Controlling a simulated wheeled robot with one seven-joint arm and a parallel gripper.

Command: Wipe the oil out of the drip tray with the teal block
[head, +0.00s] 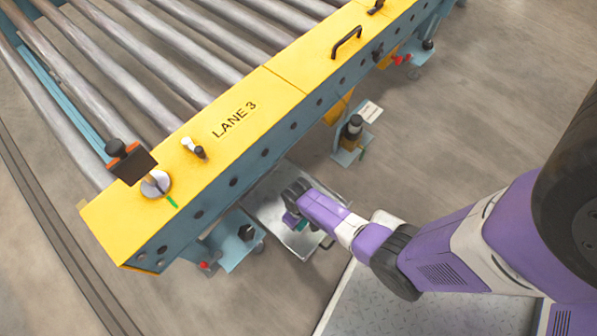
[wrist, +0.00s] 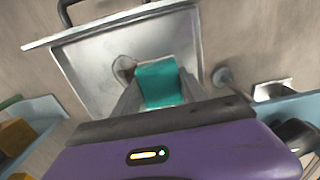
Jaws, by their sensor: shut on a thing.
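The drip tray (head: 266,210) is a shallow metal tray on the floor beside and partly under the yellow conveyor side. In the wrist view the tray (wrist: 95,75) has a raised rim and a dark handle at its far edge. The teal block (wrist: 162,84) is between my gripper's fingers (wrist: 160,90), which are shut on it. The block is over the tray's inside; I cannot tell whether it touches the bottom. A brownish outlined patch (wrist: 124,68) shows in the tray just left of the block. In the head view my gripper (head: 293,218) hides most of the block.
The yellow conveyor side marked LANE 3 (head: 285,95) runs above the tray, with metal rollers (head: 150,55) behind it. Blue feet (head: 232,245) stand on both sides of the tray. Open floor (head: 470,110) lies to the right.

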